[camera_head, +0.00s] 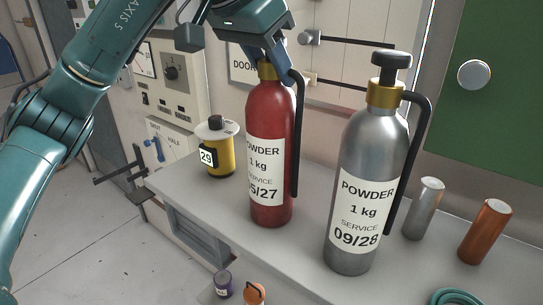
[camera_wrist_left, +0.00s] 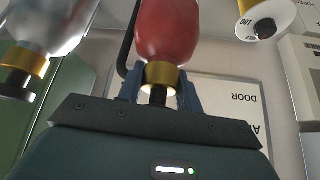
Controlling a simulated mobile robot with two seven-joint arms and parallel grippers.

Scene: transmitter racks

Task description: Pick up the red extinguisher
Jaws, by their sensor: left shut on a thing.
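The red extinguisher (camera_head: 269,150) stands upright on a light shelf (camera_head: 310,167), with a white label and a black hose at its right. My left gripper (camera_head: 267,64) comes down from above and is shut on its neck, below my teal wrist. In the left wrist view the red extinguisher (camera_wrist_left: 167,35) appears upside down, its gold collar (camera_wrist_left: 162,75) between the blue fingers (camera_wrist_left: 160,92). Its base appears to be on the shelf. The valve top is mostly hidden by the gripper. My right gripper is not in view.
A silver extinguisher (camera_head: 366,180) stands close at the right. A yellow canister (camera_head: 220,158) stands at the left. A silver cylinder (camera_head: 423,209) and a copper cylinder (camera_head: 485,232) stand at the far right. A panel with knobs (camera_head: 172,80) is behind at the left.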

